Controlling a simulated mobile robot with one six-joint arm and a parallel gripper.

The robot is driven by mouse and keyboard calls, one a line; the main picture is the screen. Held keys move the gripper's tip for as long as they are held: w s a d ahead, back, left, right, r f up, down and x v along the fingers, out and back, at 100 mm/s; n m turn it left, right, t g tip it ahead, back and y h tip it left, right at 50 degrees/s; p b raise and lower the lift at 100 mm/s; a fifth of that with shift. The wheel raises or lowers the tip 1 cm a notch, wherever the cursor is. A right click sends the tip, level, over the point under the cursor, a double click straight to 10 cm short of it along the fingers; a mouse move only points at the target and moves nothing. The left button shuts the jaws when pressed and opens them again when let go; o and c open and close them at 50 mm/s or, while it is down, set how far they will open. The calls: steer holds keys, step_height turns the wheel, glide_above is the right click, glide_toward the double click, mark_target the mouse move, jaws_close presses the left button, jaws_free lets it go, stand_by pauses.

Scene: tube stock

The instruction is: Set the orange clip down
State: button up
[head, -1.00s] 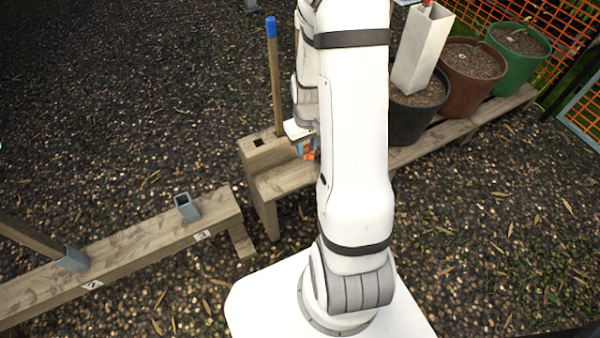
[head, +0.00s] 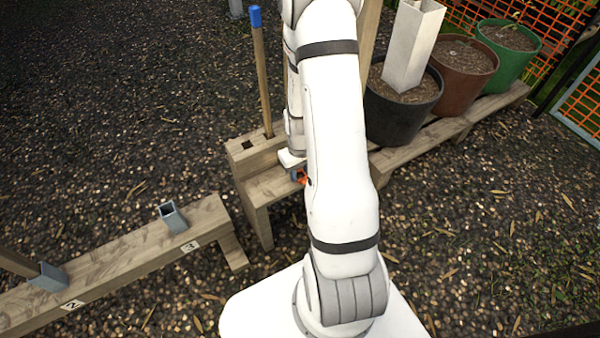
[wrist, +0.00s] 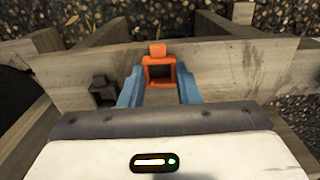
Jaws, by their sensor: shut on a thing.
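The orange clip (wrist: 160,69) is a small square-framed piece with a tab on top. It sits between the blue fingers of my gripper (wrist: 159,86) in the wrist view, and the jaws are shut on it. In the head view the clip (head: 301,176) shows as a small orange patch beside my gripper (head: 297,173), close to the wooden bench (head: 268,185). My arm hides part of the clip and the bench there. I cannot tell whether the clip touches the wood.
A dark clip-like piece (wrist: 102,90) is on the wood left of my gripper. A blue-topped stake (head: 262,80) stands in a wooden block. Black (head: 405,115), brown (head: 465,75) and green (head: 508,50) pots line the bench. A low beam (head: 120,262) carries grey sockets.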

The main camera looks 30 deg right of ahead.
steer(key=shift+r, duration=0.1)
steer(key=o, duration=0.9)
step_height(320, 180, up, 11)
steer(key=p, duration=0.4)
steer(key=shift+t, duration=0.6)
steer(key=s+a+r, duration=0.4)
steer(key=r, duration=0.2)
steer(key=s+a+r, duration=0.4)
steer(key=r, duration=0.3)
steer(key=s+a+r, duration=0.4)
steer(key=r, duration=0.2)
steer(key=shift+a+r, duration=0.2)
steer(key=shift+r, duration=0.15)
